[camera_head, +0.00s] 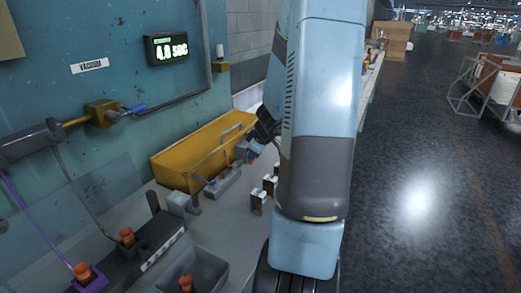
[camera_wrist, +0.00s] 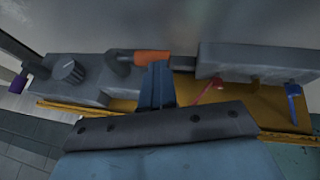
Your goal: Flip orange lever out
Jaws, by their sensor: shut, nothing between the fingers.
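In the wrist view, the orange lever (camera_wrist: 151,57) is a short orange grip lying sideways on a grey valve body, near the top middle. My gripper (camera_wrist: 157,72) is shut and empty. Its blue-grey fingers point up the picture, with their tips right at the lever's lower edge. I cannot tell whether they touch it. In the head view, my gripper (camera_head: 248,152) is small beside the yellow cabinet, partly hidden by my arm. The orange lever cannot be made out for certain there.
In the wrist view, a purple handle (camera_wrist: 18,84) and grey knob (camera_wrist: 69,70) are left; a red lever (camera_wrist: 207,92) and blue lever (camera_wrist: 293,100) are right. The yellow cabinet (camera_head: 175,160) stands against the wall. Grey bench has small black-and-white blocks (camera_head: 257,199).

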